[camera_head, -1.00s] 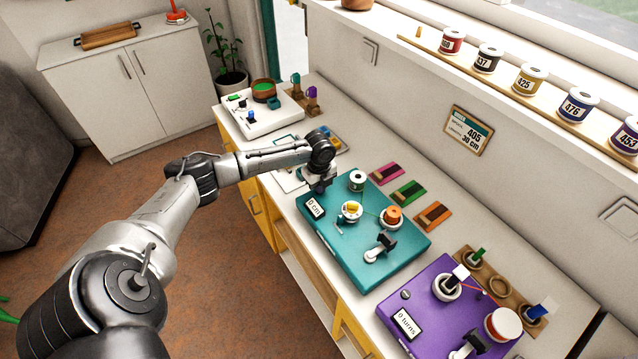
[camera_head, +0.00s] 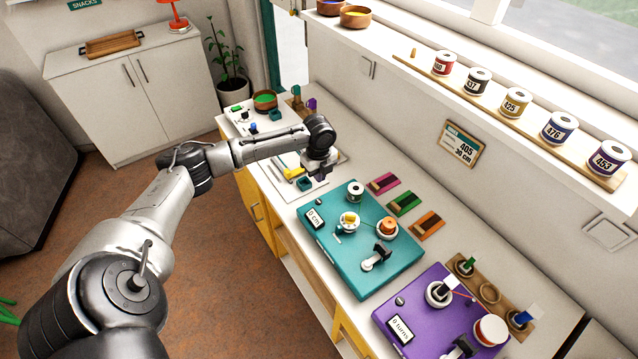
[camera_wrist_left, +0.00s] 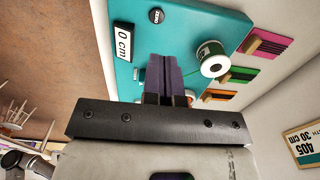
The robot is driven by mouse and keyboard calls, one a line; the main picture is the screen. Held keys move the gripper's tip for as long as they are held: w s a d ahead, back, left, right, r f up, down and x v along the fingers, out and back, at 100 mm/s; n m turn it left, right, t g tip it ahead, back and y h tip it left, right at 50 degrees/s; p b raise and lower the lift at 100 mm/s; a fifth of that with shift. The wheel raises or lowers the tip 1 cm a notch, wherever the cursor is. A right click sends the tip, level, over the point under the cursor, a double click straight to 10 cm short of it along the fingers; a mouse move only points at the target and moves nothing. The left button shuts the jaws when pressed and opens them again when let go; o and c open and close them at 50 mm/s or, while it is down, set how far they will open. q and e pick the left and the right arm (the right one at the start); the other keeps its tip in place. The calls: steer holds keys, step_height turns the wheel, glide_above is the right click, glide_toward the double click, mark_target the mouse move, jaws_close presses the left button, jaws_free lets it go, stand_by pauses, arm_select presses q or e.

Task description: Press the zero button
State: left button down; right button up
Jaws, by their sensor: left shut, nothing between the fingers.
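The teal board (camera_head: 343,262) lies on the bench with a small "0 cm" display (camera_head: 313,218). My right gripper is not in view.
A white spool (camera_head: 355,190), an orange spool (camera_head: 388,227) and a crank (camera_head: 376,257) stand on the teal board. A purple board (camera_head: 420,318) with its own display is at the front right. Colored cards (camera_head: 405,203) lie by the wall. A white board (camera_head: 240,117) is farther back.

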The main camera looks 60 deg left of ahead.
arm_select(q)
steer(key=shift+r, duration=1.35)
steer(key=w+d+r+n+t+y, duration=0.2)
steer(key=d+n+t, duration=0.1)
steer(key=d+n, duration=0.25)
steer(key=w+d+r+n+t+y, duration=0.1)
steer(key=w+d+n+t, duration=0.1)
steer(key=d+n, duration=0.35)
steer(key=s+d+f+t, duration=0.2)
steer(key=s+d, duration=0.3)
steer(key=d, duration=0.7)
steer(key=s+d+f+n+g+h, duration=0.1)
steer(key=s+d+f, duration=0.2)
steer(key=s, duration=0.5)
steer(key=s+d+f+n+g+h, duration=0.1)
steer(key=s+d+f+n, duration=0.1)
steer(key=s, duration=0.6)
steer(key=s+d+f+n+g+h, duration=0.1)
steer(key=s+d+f, duration=0.4)
steer(key=s, duration=0.3)
steer(key=shift+s+f+g, duration=0.2)
steer(key=shift+f+g, duration=0.1)
